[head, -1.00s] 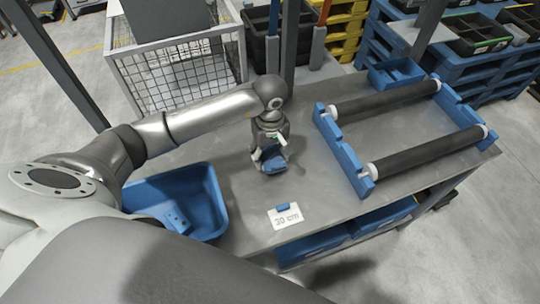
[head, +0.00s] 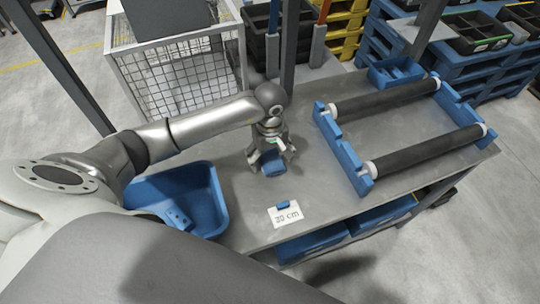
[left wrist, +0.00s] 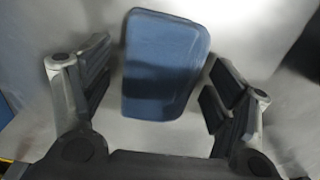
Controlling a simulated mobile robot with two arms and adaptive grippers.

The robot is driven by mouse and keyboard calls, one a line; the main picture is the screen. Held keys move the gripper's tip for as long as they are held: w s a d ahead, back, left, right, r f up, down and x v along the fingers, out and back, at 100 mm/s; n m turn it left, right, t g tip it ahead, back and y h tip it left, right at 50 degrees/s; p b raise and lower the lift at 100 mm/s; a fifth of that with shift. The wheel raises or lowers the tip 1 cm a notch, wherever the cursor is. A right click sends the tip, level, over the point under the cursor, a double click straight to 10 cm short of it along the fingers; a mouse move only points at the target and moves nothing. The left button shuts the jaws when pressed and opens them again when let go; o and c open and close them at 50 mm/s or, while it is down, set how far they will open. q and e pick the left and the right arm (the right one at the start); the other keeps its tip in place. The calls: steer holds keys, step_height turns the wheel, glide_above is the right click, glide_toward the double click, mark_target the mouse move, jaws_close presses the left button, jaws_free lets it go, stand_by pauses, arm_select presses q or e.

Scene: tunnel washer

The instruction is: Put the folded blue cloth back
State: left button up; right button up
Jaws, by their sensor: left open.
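The folded blue cloth (head: 273,169) lies on the grey table, near its middle. In the left wrist view the cloth (left wrist: 162,65) is a rounded dark blue block between the fingers, with a gap on either side. My left gripper (head: 271,158) is open over the cloth, one finger on each side of it. The fingers (left wrist: 160,85) look clear of the cloth in the left wrist view. My right gripper is not in view.
A blue tub (head: 205,195) stands left of the cloth. A small card marked in cm (head: 288,217) lies in front. A blue frame with two dark rollers (head: 385,101) stands to the right, and a small blue bin (head: 388,76) behind it. Bare tabletop surrounds the cloth.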

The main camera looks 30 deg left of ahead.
mark_target(270, 157)
arm_select(q)
steer(key=shift+r, duration=0.2)
steer(key=shift+w+r, duration=0.1)
steer(key=shift+r, duration=0.25)
step_height(270, 157, up, 11)
steer(key=b, duration=0.2)
steer(key=shift+r, duration=0.15)
